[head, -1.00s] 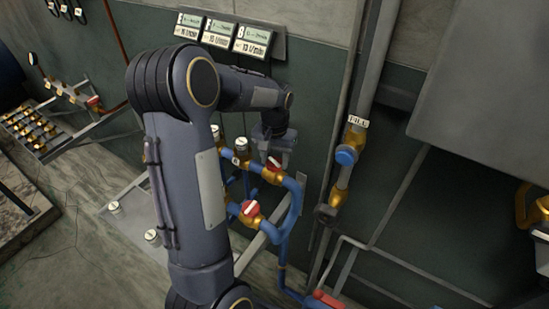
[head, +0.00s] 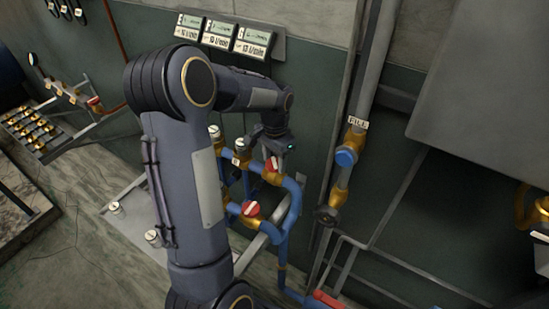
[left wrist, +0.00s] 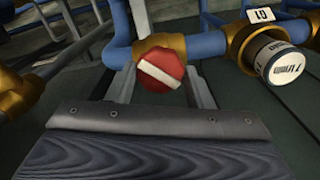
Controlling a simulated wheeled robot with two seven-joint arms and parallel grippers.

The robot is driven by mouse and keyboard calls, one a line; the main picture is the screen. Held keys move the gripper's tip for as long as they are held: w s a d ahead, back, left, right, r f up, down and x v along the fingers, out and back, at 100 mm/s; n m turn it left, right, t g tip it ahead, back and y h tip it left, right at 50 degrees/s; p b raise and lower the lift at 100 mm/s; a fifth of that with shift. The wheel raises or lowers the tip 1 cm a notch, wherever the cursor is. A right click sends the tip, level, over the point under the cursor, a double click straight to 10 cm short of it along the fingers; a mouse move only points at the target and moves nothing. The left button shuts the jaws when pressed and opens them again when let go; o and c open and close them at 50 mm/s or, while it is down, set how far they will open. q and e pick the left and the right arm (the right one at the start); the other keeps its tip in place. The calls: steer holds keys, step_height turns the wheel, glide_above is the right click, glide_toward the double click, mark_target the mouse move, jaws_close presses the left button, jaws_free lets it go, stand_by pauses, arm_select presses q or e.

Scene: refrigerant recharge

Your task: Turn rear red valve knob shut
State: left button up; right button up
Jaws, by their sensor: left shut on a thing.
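The rear red valve knob (head: 271,165) has a white bar and sits on a brass valve in the blue pipework. My left gripper (head: 275,150) points down over it from above and is shut on it; its fingertips are hard to see. The front red knob (head: 251,209), also with a white bar, stands lower and nearer, clear of the gripper. My right gripper is not in view.
Blue pipes (head: 291,205) loop around the valves. Three displays (head: 219,35) hang on the wall above.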

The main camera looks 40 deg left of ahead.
arm_select(q)
steer(key=m, duration=0.4)
steer(key=shift+r, duration=0.1)
steer(key=m+p, duration=0.1)
steer(key=m, duration=0.2)
steer(key=shift+r+m, duration=0.1)
steer(key=shift+m, duration=0.3)
steer(key=o, duration=1)
step_height(320, 180, up, 5)
steer(key=p, duration=0.4)
steer(key=shift+r, duration=0.9)
